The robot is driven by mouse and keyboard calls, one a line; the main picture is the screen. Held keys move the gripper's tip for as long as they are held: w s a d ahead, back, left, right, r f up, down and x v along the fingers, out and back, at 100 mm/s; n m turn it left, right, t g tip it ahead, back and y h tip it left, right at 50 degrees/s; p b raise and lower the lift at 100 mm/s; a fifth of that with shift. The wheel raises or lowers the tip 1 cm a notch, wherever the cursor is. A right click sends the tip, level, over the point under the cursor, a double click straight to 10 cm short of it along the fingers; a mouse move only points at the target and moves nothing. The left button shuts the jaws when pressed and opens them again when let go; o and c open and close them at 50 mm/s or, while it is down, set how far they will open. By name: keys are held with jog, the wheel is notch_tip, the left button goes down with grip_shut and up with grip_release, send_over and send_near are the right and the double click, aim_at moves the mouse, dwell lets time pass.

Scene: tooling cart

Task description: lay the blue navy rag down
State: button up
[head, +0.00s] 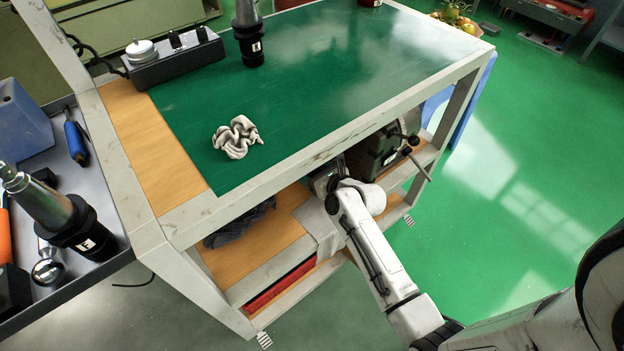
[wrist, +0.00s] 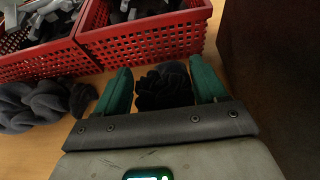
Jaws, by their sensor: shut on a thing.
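In the wrist view, my gripper (wrist: 160,78) has its two green fingers around a crumpled, very dark rag (wrist: 165,88), which looks like the navy one. The rag bunches between the fingertips, low over or touching the wooden shelf (wrist: 95,82); I cannot tell which. In the head view my arm reaches in under the cart's green top, and the fingertips and held rag are hidden there. A second dark, grey-blue rag (wrist: 32,105) lies crumpled on the shelf to the left of my fingers; a dark rag (head: 240,225) also shows on the shelf in the head view.
Red perforated baskets (wrist: 145,38) holding grey parts stand just beyond my fingers. A dark wall or body (wrist: 270,60) is close on the right. A whitish rag (head: 237,138) lies on the green cart top (head: 330,75). A grey-green machine (head: 383,150) stands right of my arm.

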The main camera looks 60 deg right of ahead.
jog(key=shift+w+f+b, duration=0.1)
jog(key=shift+f+b, duration=0.5)
jog(key=shift+f, duration=1.05)
jog(key=shift+f, duration=0.15)
jog(key=o, duration=1.1)
jog(key=shift+f, duration=0.1)
